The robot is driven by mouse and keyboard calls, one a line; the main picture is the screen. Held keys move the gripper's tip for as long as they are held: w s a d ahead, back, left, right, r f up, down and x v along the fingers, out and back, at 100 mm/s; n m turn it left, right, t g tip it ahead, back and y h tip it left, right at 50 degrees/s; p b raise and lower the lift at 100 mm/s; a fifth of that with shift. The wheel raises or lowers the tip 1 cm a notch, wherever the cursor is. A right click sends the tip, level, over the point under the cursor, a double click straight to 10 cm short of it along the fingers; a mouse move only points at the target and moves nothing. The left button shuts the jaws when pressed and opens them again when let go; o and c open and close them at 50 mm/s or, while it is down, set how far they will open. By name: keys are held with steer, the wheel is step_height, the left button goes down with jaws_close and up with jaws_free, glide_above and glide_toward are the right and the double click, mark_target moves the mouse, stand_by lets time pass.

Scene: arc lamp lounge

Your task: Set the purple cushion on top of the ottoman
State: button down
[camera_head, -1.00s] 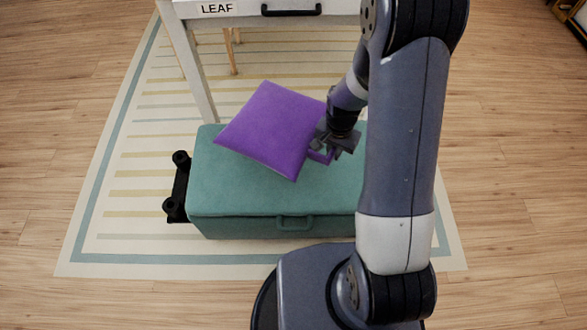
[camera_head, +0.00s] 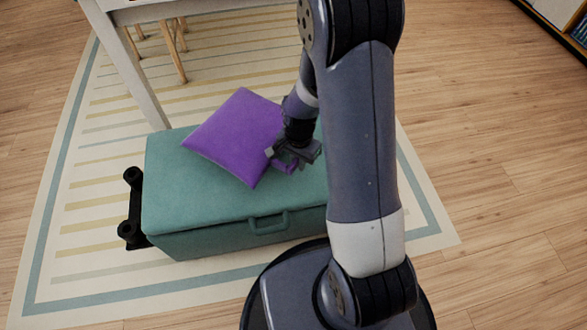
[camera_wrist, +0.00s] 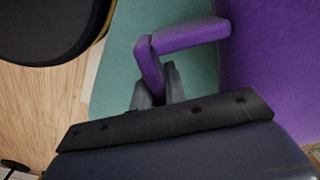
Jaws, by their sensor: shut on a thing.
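The purple cushion (camera_head: 238,138) is over the green ottoman (camera_head: 175,200) in the head view, its corners tilted to the picture. My gripper (camera_head: 284,161) is at the cushion's right side, shut on its purple handle loop. In the wrist view the loop (camera_wrist: 190,36) passes between the jaws (camera_wrist: 160,85), and the cushion's body (camera_wrist: 265,75) fills the right side. The green ottoman top (camera_wrist: 115,75) shows below the loop. Whether the cushion touches the ottoman's top is hard to tell. The ottoman has a front handle and a closed lid.
A white table (camera_head: 140,75) stands behind the ottoman, one leg close to its back left. A black wheeled item (camera_head: 131,215) sits at the ottoman's left end. A striped rug (camera_head: 75,240) lies underneath. Wood floor is open on the right, with a shelf (camera_head: 560,20) at the far right corner.

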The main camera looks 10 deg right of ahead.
steer(key=shift+f+b, duration=0.6)
steer(key=shift+f, duration=1.5)
steer(key=c, duration=1.5)
jaws_free()
steer(key=shift+o, duration=0.2)
step_height(320, 180, up, 12)
steer(key=p, duration=0.4)
steer(key=shift+r, duration=0.2)
steer(key=shift+f, duration=0.1)
